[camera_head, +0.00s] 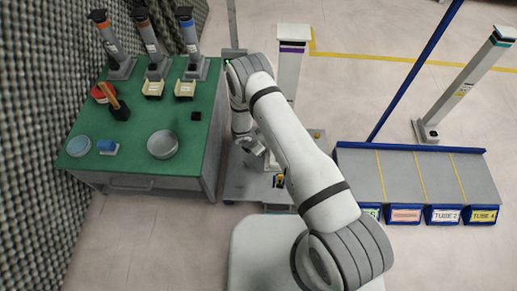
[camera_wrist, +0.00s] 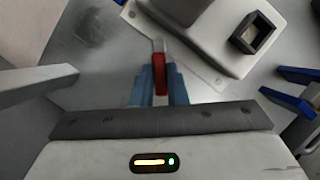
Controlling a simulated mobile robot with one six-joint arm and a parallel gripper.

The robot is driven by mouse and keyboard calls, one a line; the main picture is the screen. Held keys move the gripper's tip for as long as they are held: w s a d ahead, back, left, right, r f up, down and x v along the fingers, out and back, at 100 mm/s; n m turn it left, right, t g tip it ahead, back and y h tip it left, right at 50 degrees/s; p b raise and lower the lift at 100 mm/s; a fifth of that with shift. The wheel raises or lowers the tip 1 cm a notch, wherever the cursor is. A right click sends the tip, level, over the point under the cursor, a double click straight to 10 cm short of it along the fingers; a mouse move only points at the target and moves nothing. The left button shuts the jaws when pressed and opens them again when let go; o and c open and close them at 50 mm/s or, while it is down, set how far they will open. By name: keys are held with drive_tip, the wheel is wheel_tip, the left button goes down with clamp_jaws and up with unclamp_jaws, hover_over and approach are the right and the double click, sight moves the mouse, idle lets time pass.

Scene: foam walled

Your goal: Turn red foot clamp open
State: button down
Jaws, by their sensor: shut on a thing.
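The red foot clamp (camera_wrist: 160,75) shows as a small upright red bar with a pale metal tip, in the middle of the wrist view. My gripper (camera_wrist: 159,88) has its two blue-grey fingers closed on either side of the red bar. The clamp sits beside a pale housing with a corner bolt plate, over a grey metal surface. In the head view my gripper (camera_head: 254,148) is low at the grey platform (camera_head: 240,185) right of the green bench. The red clamp cannot be made out in that view. Whether it is turned open or closed is unclear.
The pale housing (camera_wrist: 222,40) has a dark square socket. Blue parts (camera_wrist: 292,98) lie close on the right. The green bench (camera_head: 135,135) holds several grey posts, trays and bowls. A sloped rack (camera_head: 420,175) with labelled blue-edged bins stands right. Open floor lies beyond.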

drive_tip(key=n+b, duration=0.1)
drive_tip(key=n+y+b, duration=0.1)
drive_tip(key=n+b, duration=0.1)
drive_tip(key=n+t+b, duration=0.1)
drive_tip(key=shift+s+d+f+n+y+b, duration=0.15)
drive_tip(key=shift+f+n+y+b, duration=0.15)
drive_tip(key=n+b, duration=0.1)
drive_tip(key=n, duration=0.1)
drive_tip(key=shift+r+n+y+b, duration=0.15)
drive_tip(key=shift+n+y+b, duration=0.15)
drive_tip(key=shift+y+b, duration=0.1)
drive_tip(key=shift+d+r+n+t+y, duration=0.15)
drive_tip(key=shift+n+t+y, duration=0.25)
drive_tip(key=shift+n, duration=0.9)
drive_tip(key=c, duration=1.4)
unclamp_jaws()
drive_tip(key=shift+c, duration=0.2)
